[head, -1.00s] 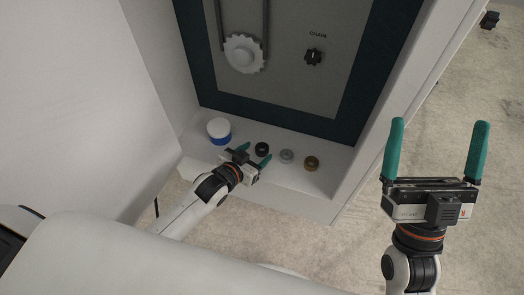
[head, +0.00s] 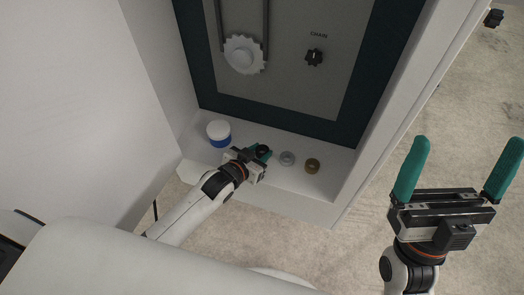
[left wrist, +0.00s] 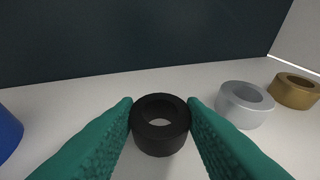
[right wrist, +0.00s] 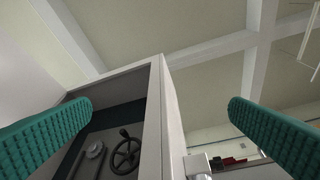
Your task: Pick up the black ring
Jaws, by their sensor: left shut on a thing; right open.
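The black ring (left wrist: 160,139) sits on the white ledge between the two green fingertips of my left gripper (left wrist: 160,128) in the left wrist view. The fingers press against its two sides, and its hole faces up. In the head view the black ring (head: 262,150) is partly hidden by my left gripper (head: 256,153). My right gripper (head: 459,172) is open and empty, off to the right of the cabinet. Its spread fingers also show in the right wrist view (right wrist: 160,110).
A silver ring (head: 287,158) and a brass ring (head: 312,165) stand on the ledge (head: 240,186) to the right. A white and blue round container (head: 218,133) is to the left. A panel with a white gear (head: 243,55) and a black knob (head: 314,57) rises behind.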

